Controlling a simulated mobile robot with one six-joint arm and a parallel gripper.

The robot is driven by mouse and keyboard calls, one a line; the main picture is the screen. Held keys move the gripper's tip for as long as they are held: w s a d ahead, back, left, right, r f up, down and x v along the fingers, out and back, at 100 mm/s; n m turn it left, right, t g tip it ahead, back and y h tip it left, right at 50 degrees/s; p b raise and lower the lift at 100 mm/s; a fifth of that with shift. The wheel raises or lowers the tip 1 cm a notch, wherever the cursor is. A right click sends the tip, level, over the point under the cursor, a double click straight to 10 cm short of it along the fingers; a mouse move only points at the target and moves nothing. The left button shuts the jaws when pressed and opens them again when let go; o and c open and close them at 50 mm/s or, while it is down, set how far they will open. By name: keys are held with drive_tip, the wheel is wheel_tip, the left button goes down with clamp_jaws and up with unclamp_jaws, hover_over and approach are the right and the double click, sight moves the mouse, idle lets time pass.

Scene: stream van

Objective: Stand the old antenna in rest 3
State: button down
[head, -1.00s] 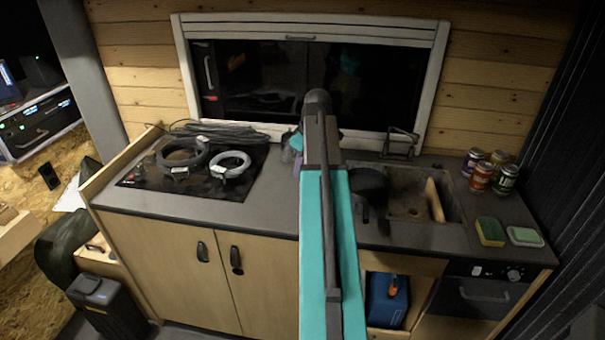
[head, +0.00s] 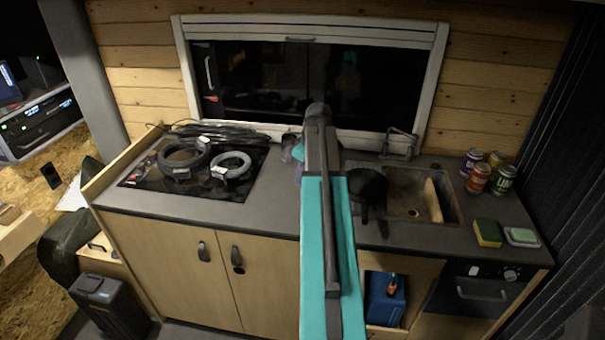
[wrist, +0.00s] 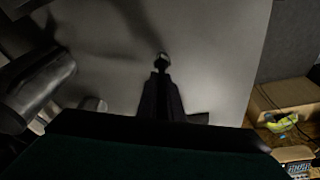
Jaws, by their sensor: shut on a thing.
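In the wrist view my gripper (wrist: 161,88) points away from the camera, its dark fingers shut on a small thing. In the head view my teal and grey arm hides the gripper. I cannot make out rest 3 in either view.
The head view shows a counter with coiled cables (head: 183,158) on a black hob, a dark pan (head: 367,186), a sink (head: 405,197) and several cans (head: 478,179). The wrist view shows dark rounded shapes (wrist: 38,85) at left and a brown box (wrist: 290,98) at right.

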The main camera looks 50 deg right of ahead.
drive_tip(key=shift+f, duration=0.15)
drive_tip(key=c, duration=1.9)
unclamp_jaws()
drive_tip(key=shift+r, duration=0.2)
drive_tip(key=b+v, duration=0.3)
drive_tip(key=v, duration=0.9)
drive_tip(key=shift+o, duration=0.5)
